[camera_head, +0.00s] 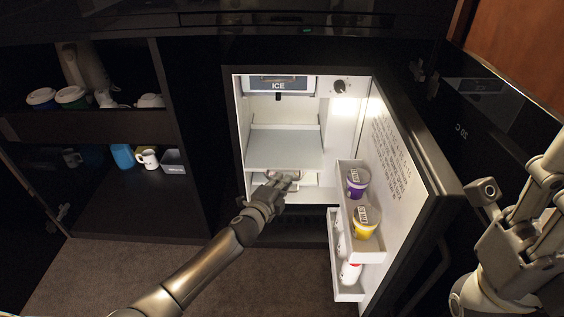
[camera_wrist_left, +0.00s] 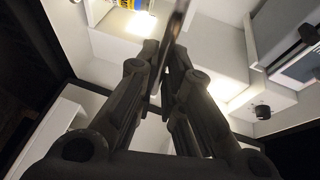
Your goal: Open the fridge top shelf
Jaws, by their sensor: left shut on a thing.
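The fridge (camera_head: 238,130) stands open, with its lit white interior in view. Its upper shelf (camera_head: 285,148) is a flat pale panel below the ICE compartment. My left gripper (camera_head: 287,178) reaches inside to the front edge of this shelf. In the left wrist view, the fingers (camera_wrist_left: 165,75) are closed on a thin dark strip (camera_wrist_left: 177,25) that looks like the shelf seen edge-on. The fingers hide the contact in the head view. My right gripper (camera_head: 512,185) is at the right, outside the fridge door, with its fingers apart and empty.
The fridge door (camera_head: 405,185) is swung open to the right. Its racks hold a purple cup (camera_head: 357,182), a yellow cup (camera_head: 365,222) and a white-and-red container (camera_head: 349,272). Cups and mugs stand on the cabinet shelves (camera_head: 85,125) at left. The carpet in front is clear.

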